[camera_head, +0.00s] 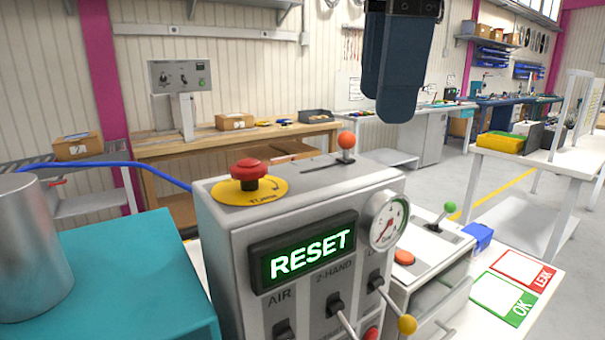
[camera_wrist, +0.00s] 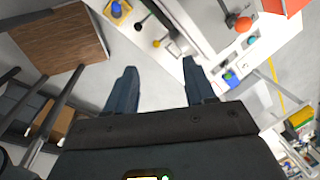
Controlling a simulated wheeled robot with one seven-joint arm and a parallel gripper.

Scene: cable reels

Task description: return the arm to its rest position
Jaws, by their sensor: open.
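My gripper (camera_head: 388,105) hangs at the top of the head view, its two dark blue fingers pointing down, in front of the back wall. In the wrist view my gripper (camera_wrist: 157,70) has its fingers spread wide, with nothing held between them. In the head view the grey control box (camera_head: 225,235) stands below the gripper, and the fingertips appear apart from it. Its green-lit display (camera_head: 308,260) reads RESET. The rest of my arm is out of the head view.
A red mushroom button (camera_head: 249,172) and an orange-knobbed lever (camera_head: 346,141) top the box. A gauge (camera_head: 388,220) and a yellow-knobbed lever (camera_head: 407,325) are on its front. A metal cylinder (camera_head: 35,245) stands left on a teal surface (camera_head: 140,270). A wooden bench (camera_head: 225,138) is behind.

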